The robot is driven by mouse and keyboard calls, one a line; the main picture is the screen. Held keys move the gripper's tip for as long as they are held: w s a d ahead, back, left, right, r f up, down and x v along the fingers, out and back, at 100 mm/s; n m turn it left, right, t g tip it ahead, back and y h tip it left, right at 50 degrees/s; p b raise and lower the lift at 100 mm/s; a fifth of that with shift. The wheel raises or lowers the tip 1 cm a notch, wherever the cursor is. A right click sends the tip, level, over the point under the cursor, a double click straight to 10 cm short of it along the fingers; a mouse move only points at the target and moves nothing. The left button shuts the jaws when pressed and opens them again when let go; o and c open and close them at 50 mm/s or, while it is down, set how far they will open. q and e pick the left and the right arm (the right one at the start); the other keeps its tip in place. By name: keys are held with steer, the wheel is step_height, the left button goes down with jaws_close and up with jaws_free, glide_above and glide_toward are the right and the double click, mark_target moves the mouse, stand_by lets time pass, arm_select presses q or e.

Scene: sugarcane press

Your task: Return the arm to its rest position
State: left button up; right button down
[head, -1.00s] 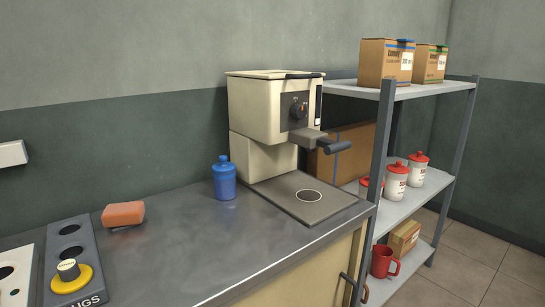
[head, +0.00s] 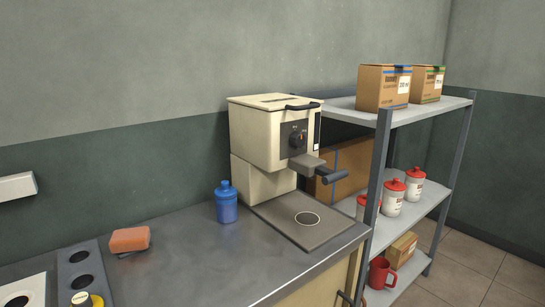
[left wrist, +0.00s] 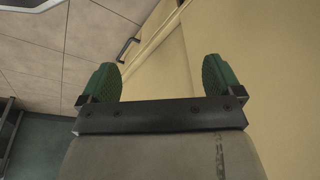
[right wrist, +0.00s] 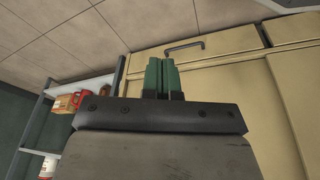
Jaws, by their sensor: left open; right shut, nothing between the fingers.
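Neither of my grippers shows in the head view. In the left wrist view my left gripper (left wrist: 161,80) has its two green fingers wide apart with nothing between them. It faces a yellow cabinet front. In the right wrist view my right gripper (right wrist: 161,76) has its green fingers together and empty. It is in front of the yellow cabinet (right wrist: 222,75), below a dark handle (right wrist: 184,46). The cream sugarcane press (head: 268,135) stands on the grey counter (head: 190,265) in the head view.
A blue bottle (head: 226,205) stands left of the press. An orange sponge (head: 130,239) lies farther left, near a dark holder (head: 80,262). A metal shelf (head: 440,110) with boxes (head: 383,88), white red-lidded jars (head: 393,199) and a red mug (head: 381,274) stands at right. Floor shows beyond.

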arm_select(q)
steer(key=s+a+f+g+p, duration=0.1)
steer(key=s+f+p, duration=0.3)
steer(key=s+p, duration=0.3)
steer(key=s+a+f+g+p, duration=0.1)
steer(key=s+a+f+p, duration=0.1)
steer(key=s+f+p, duration=0.2)
steer(key=s+p, duration=0.3)
steer(key=s, duration=0.5)
steer(key=shift+a+f, duration=0.15)
steer(key=shift+a, duration=0.05)
arm_select(e)
steer(key=s+d+f+g, duration=0.1)
steer(key=s+f, duration=0.3)
steer(key=s, duration=0.5)
steer(key=s+d+f+g, duration=0.1)
steer(key=s+f, duration=0.3)
steer(key=s, duration=0.6)
steer(key=shift+d+f, duration=0.15)
steer(key=shift+d, duration=0.55)
